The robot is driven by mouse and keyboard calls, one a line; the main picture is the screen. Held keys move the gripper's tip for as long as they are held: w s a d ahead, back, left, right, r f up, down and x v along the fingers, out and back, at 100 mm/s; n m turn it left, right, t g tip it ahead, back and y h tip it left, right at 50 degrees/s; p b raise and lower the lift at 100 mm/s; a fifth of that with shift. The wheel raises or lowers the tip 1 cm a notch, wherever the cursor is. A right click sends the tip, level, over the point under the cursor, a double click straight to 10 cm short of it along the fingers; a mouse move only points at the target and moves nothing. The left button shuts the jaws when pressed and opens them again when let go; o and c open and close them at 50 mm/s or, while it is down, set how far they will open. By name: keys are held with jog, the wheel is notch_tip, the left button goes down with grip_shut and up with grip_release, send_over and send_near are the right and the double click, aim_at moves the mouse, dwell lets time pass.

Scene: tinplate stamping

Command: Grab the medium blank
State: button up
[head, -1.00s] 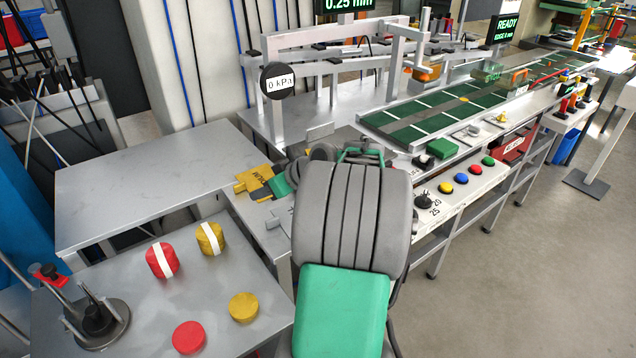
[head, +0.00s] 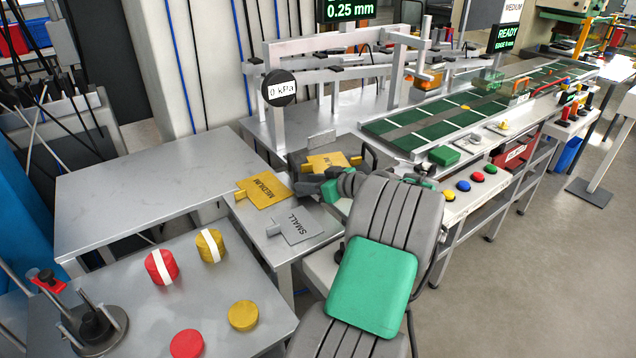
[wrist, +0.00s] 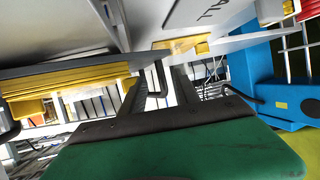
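A yellow plate marked MEDIUM (head: 265,190) lies flat on the grey table left of my gripper, its tab pointing left. A grey plate marked SMALL (head: 296,226) lies in front of it. Another yellow sheet (head: 326,162) lies just behind my gripper; I cannot read a mark on it. My gripper (head: 308,183) is low beside these plates, partly hidden by my arm. In the wrist view its two fingers (wrist: 160,85) stand apart with no plate between them. A yellow stack (wrist: 65,88) shows left of the fingers, under a grey sheet.
A gantry with a 0 kPa gauge (head: 280,88) stands behind. A green conveyor (head: 440,120) runs to the back right, with coloured buttons (head: 463,186) along its front. Red and yellow cylinders (head: 161,266) stand on the front-left table. The left table (head: 140,190) is clear.

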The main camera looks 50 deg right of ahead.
jog(key=shift+x, duration=2)
grip_shut()
